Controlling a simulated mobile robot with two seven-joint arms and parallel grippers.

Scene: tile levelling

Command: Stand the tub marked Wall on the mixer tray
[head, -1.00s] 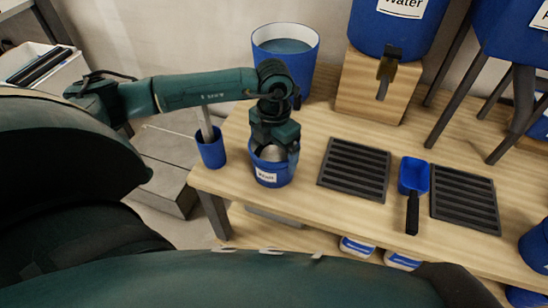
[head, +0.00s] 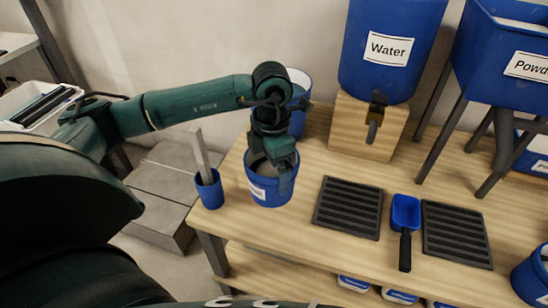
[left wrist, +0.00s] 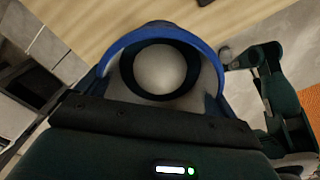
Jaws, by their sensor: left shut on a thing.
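My left gripper (head: 276,160) is shut on the rim of a blue tub (head: 270,192) with a white label, near the left end of the wooden bench. The label is partly hidden and too small to read surely. The tub is upright and appears raised a little off the bench. In the left wrist view, the tub's blue rim (left wrist: 205,48) curves around a pale round shape inside. Two dark slatted trays lie on the bench, a left one (head: 348,207) and a right one (head: 457,233), both empty. My right gripper is not in the head view.
A blue scoop (head: 405,212) lies between the trays. A small blue cup (head: 209,190) with an upright tool stands left of the tub. A larger blue bucket (head: 299,120) stands behind my gripper. The Water container (head: 390,75) sits on a wooden block (head: 366,128). Another blue tub (head: 530,278) stands at right.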

